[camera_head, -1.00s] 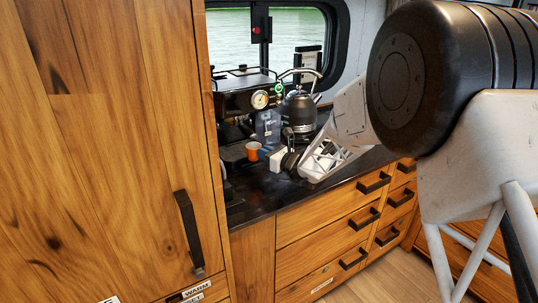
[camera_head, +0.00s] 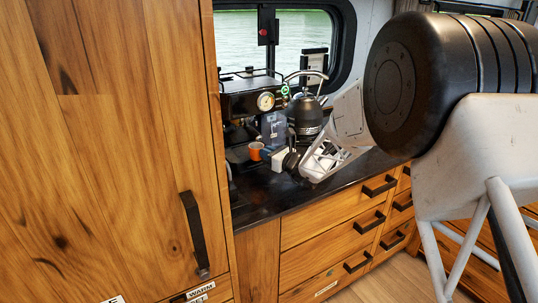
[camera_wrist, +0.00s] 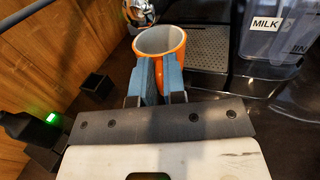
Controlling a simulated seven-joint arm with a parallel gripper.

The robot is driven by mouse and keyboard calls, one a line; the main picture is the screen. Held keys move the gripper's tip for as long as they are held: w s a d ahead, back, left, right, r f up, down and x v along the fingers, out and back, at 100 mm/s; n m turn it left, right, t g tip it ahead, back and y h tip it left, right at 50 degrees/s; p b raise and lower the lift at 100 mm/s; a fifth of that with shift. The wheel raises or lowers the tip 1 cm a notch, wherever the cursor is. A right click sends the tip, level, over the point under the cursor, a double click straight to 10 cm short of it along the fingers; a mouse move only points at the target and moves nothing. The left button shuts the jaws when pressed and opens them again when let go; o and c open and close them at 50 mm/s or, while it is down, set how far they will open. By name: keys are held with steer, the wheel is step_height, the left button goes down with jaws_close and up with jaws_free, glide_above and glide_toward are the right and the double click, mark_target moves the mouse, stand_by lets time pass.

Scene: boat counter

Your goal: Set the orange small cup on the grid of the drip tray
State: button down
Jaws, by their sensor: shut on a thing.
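The orange small cup (camera_head: 256,151) shows near the coffee machine, and in the wrist view its pale inside and orange rim (camera_wrist: 179,44) face up toward the camera. My gripper (camera_wrist: 158,72) is shut on the cup's handle, one blue-grey finger on each side. The drip tray (camera_wrist: 194,78) with its perforated grid (camera_wrist: 208,46) lies just right of the cup in the wrist view. The cup appears upright and beside the grid in that picture. Its base is hidden, so I cannot tell its height above the surface.
A container labelled MILK (camera_wrist: 275,35) stands right of the tray. The coffee machine (camera_head: 250,97) is behind the cup, with a dark kettle (camera_head: 305,115) to its right.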

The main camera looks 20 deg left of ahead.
mark_target(259, 147)
steer(key=shift+w+a+f, duration=0.2)
steer(key=shift+w+a, duration=0.85)
steer(key=shift+w+a+f, duration=0.2)
steer(key=shift+w+a, duration=3.25)
steer(key=shift+s+f, duration=0.1)
steer(key=shift+f, duration=1.4)
steer(key=c, duration=1.1)
jaws_free()
steer(key=shift+d+f, duration=0.1)
steer(key=shift+d, duration=0.15)
steer(key=d, duration=0.1)
steer(key=s+d+r, duration=0.1)
steer(key=d, duration=0.1)
steer(key=s+d, duration=0.1)
steer(key=d, duration=0.1)
steer(key=shift+s+d+r, duration=0.1)
steer(key=shift+s+r, duration=0.05)
steer(key=shift+r, duration=0.05)
steer(key=shift+s+d+r, duration=0.3)
steer(key=shift+d+r, duration=0.05)
steer(key=shift+d, duration=0.3)
